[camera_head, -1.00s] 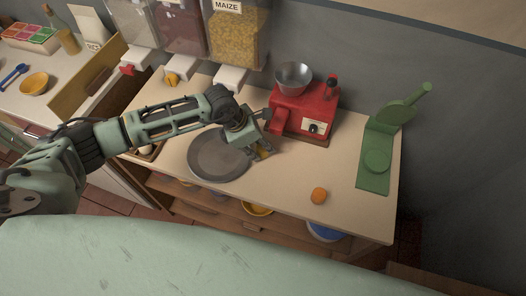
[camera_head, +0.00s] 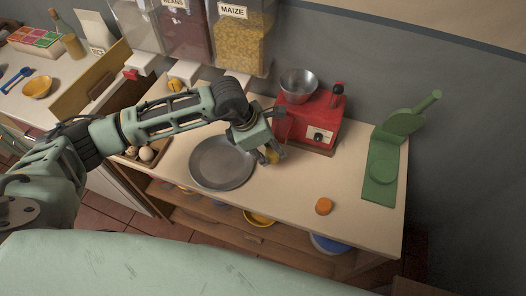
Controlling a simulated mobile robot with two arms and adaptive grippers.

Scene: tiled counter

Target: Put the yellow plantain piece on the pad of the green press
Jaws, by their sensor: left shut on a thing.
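My left gripper (camera_head: 272,156) is shut on the yellow plantain piece (camera_head: 271,157), which shows small between its fingertips. It is above the counter, just right of the grey pan and in front of the red machine. The green press (camera_head: 389,150) stands at the counter's right end with its lid raised at the back. Its round green pad (camera_head: 383,171) is bare and lies well to the right of the gripper. My right gripper does not show.
A grey pan (camera_head: 222,163) lies left of the gripper. A red machine (camera_head: 307,125) with a metal bowl (camera_head: 298,82) stands behind. An orange-brown round piece (camera_head: 324,206) lies near the front edge. The counter (camera_head: 300,182) between gripper and press is clear.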

